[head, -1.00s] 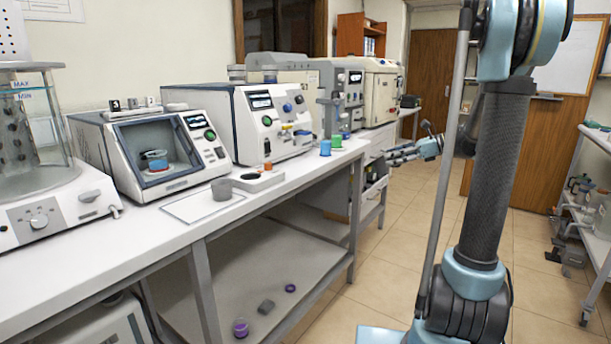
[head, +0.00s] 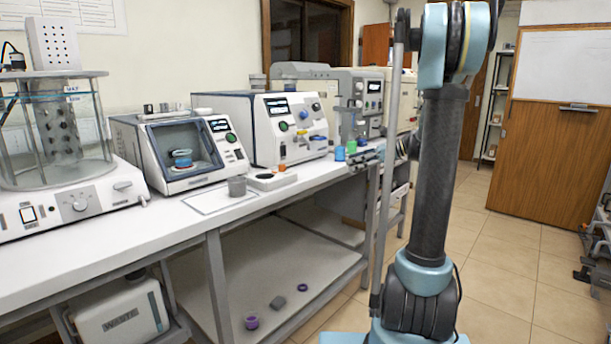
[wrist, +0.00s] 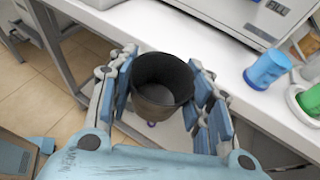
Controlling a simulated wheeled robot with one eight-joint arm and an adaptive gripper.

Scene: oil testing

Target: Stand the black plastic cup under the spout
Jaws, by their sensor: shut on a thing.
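The black plastic cup (wrist: 158,100) is between the blue-padded fingers of my gripper (wrist: 163,60) in the wrist view. It is open at the top, looks empty and is held off the floor beside the white bench. In the head view my gripper (head: 370,155) is at the bench's far right edge, partly behind my arm; the cup cannot be made out there. A white machine (head: 290,130) with a screen and coloured knobs stands on the bench. Small fittings show on its front, but I cannot tell which is the spout.
A blue cup (wrist: 266,70) and a green cup (wrist: 310,100) stand near the bench edge beside my gripper. A glass-walled bath (head: 60,130) is at left.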

